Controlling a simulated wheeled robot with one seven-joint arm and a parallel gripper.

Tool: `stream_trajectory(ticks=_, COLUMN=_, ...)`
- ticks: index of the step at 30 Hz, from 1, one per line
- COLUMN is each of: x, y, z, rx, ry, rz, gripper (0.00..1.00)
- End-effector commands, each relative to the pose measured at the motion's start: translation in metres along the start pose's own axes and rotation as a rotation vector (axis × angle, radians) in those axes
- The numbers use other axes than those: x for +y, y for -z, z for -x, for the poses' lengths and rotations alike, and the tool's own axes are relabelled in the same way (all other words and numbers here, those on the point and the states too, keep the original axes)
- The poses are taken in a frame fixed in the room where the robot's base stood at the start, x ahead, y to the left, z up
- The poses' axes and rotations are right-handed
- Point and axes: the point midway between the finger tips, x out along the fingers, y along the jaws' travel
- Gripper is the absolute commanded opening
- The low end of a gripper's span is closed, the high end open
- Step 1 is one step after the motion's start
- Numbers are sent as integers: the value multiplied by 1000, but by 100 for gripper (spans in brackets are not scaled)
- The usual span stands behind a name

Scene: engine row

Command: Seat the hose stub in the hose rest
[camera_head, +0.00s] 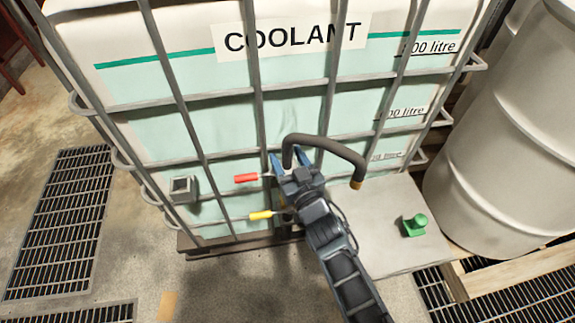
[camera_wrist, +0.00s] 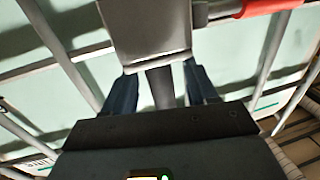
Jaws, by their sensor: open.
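In the head view a dark bent hose (camera_head: 330,145), which I take for the hose stub, arches beside the tank cage; its right end has a brass-coloured tip. Its left end drops down at my gripper (camera_head: 289,160). In the wrist view the blue fingers of my gripper (camera_wrist: 160,92) are spread, with a dark upright piece (camera_wrist: 160,85), likely the hose, between them and gaps on both sides. A grey metal block (camera_wrist: 150,30) is just beyond the fingers. A small square grey holder (camera_head: 183,188) on the cage at left may be the hose rest; I cannot tell surely.
The caged coolant tank (camera_head: 210,90) stands close ahead. Red (camera_head: 246,178) and yellow (camera_head: 261,215) handles stick out left of my gripper. A grey board (camera_head: 385,235) at right bears a green knob-like piece (camera_head: 414,225). A large pale drum (camera_head: 510,130) stands at right.

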Motion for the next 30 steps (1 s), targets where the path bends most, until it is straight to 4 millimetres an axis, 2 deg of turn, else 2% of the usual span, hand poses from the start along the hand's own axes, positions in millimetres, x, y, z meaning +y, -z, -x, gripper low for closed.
stream_trajectory(ticks=9, x=0, y=0, z=-5, rx=-1, ry=0, rz=-1, gripper=57)
stream_trajectory(ticks=27, x=0, y=0, z=-5, rx=0, ry=0, rz=-1, gripper=0)
stream_trajectory(ticks=30, x=0, y=0, z=-5, rx=0, ry=0, rz=-1, gripper=0)
